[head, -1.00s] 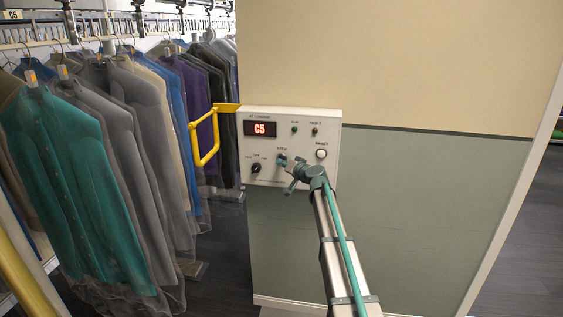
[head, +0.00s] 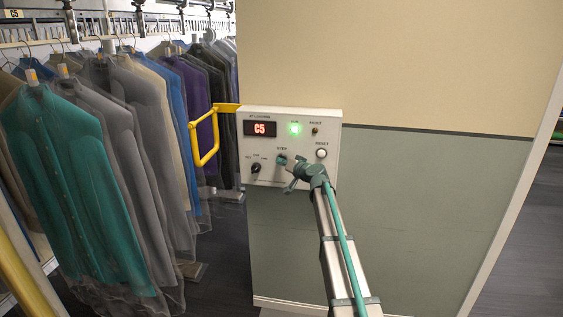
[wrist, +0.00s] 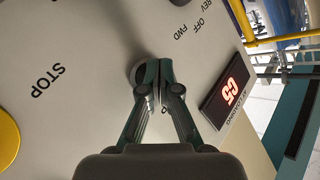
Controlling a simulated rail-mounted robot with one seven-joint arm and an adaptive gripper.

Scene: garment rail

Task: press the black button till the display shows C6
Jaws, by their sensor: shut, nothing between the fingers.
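The control panel (head: 328,112) hangs on the wall, and its red display (head: 260,129) reads C5. The display also shows C5 in the wrist view (wrist: 230,91). My gripper (head: 284,162) is shut and empty, its fingertips at the panel under the STEP label. In the wrist view my closed fingertips (wrist: 158,66) cover most of a round button (wrist: 136,74); only part of its rim shows beside them. I cannot tell whether they touch it or how far it is pressed. The green lamp (head: 295,128) is lit.
A white RESET button (head: 321,153), a dark FAULT lamp (head: 315,131) and a dark selector knob (head: 256,168) are on the panel. A yellow bar (head: 206,150) juts out left of it. Bagged garments (head: 85,200) hang at the left. The wall right of the panel is clear.

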